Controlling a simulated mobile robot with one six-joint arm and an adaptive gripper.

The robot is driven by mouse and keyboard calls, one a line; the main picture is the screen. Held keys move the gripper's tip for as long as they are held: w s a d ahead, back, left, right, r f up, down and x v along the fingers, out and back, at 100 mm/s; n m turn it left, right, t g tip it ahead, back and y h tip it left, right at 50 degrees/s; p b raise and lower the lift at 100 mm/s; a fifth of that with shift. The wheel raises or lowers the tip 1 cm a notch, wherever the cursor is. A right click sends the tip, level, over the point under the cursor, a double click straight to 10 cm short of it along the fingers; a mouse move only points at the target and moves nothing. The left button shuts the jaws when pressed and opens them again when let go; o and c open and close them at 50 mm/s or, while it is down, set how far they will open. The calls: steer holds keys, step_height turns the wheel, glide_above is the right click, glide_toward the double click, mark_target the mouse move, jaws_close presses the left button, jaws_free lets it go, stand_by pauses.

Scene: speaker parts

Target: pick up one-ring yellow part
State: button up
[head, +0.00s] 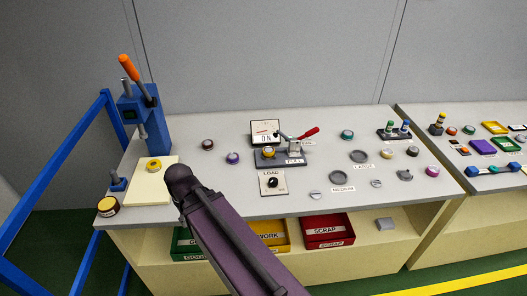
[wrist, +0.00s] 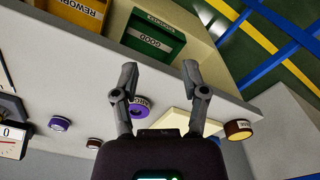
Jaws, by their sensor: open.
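A dark-sided part with a yellowish top (head: 108,206) sits at the table's left front corner. The ring count on each is too small to tell. My gripper (wrist: 160,72) is open and empty in the wrist view, its two fingers apart over the table's front edge. A purple part (wrist: 140,106) shows between the fingers, farther off. In the head view my arm hides the fingers.
A blue press (head: 140,115) with an orange handle stands at the back left. A load switch box (head: 273,183) and meter (head: 265,132) are mid-table. Several small parts lie to the right. Green, yellow and red bins (head: 328,229) sit on the shelf below.

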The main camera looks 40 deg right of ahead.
steer(key=shift+o, duration=0.2)
steer(key=shift+d, duration=0.2)
steer(key=o, duration=0.6)
steer(key=shift+w+d, duration=0.1)
steer(key=shift+d, duration=0.05)
steer(key=shift+c, duration=0.2)
steer(key=m+t+h+p, duration=0.2)
steer(key=m+t+p, duration=0.2)
steer(key=t, duration=0.2)
glide_toward(269, 150)
step_height(269, 150, up, 3)
steer(key=s, duration=0.1)
steer(key=shift+a+r, duration=0.2)
steer(key=shift+a, duration=0.1)
steer(key=b+x, duration=0.7)
steer(key=x, duration=0.1)
steer(key=shift+f, duration=0.35)
steer(key=shift+f+b, duration=0.1)
steer(key=shift+b, duration=0.2)
steer(key=shift+b+x, duration=2.2)
steer(key=shift+x, duration=0.35)
